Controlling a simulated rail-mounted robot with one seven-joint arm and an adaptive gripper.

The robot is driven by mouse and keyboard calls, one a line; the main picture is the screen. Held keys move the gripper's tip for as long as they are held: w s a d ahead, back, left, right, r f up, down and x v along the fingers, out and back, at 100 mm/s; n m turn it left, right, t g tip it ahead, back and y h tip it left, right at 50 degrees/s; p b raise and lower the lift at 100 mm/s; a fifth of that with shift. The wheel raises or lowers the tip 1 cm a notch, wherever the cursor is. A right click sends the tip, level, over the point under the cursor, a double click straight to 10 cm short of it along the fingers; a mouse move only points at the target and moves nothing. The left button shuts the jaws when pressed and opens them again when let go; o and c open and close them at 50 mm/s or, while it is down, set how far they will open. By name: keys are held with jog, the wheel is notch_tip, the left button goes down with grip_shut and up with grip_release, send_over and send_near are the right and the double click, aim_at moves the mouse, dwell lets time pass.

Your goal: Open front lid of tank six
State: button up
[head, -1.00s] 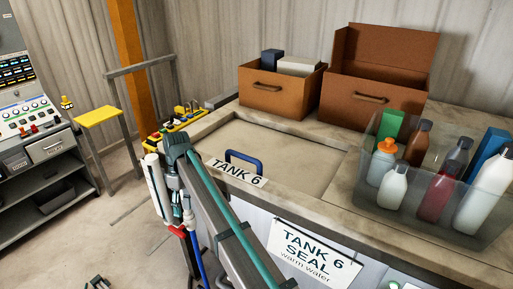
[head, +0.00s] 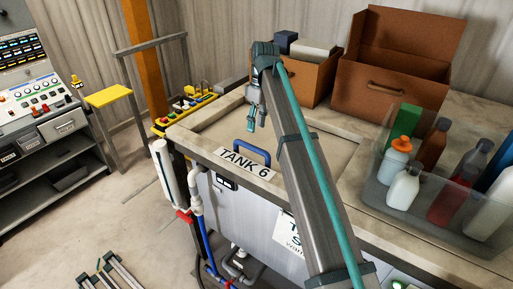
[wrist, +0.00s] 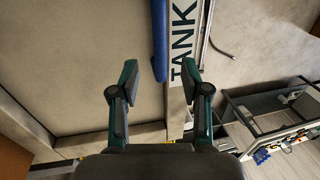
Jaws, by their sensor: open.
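The lid of tank six (head: 212,128) is a flat beige panel lying level in the tank top, and it looks shut. A blue bar handle (head: 253,145) stands near its front edge, behind the white "TANK 6" label (head: 245,162). My gripper (head: 257,122) hangs above the lid, behind the handle in the head view, with nothing in it. In the wrist view my gripper (wrist: 158,72) has its two fingers spread apart. The blue handle (wrist: 159,40) lies between and beyond the fingertips there, apart from them as far as I can tell. My arm hides part of the lid.
A clear bin of bottles (head: 385,200) stands on the right of the tank top. Two brown boxes (head: 395,85) stand behind the lid. A white pipe (head: 165,172) rises at the tank's front left corner. A yellow stool (head: 108,96) and a control panel (head: 30,95) are left.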

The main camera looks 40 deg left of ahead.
jog(key=f+p, duration=0.1)
jog(key=f, duration=0.1)
jog(key=s+f, duration=0.1)
jog(key=f, duration=0.2)
jog(key=f+p, duration=0.1)
jog(key=f, duration=0.1)
jog(key=shift+s+f+p, duration=0.25)
jog(key=shift+f+p, duration=0.1)
jog(key=shift+f, duration=0.05)
grip_shut()
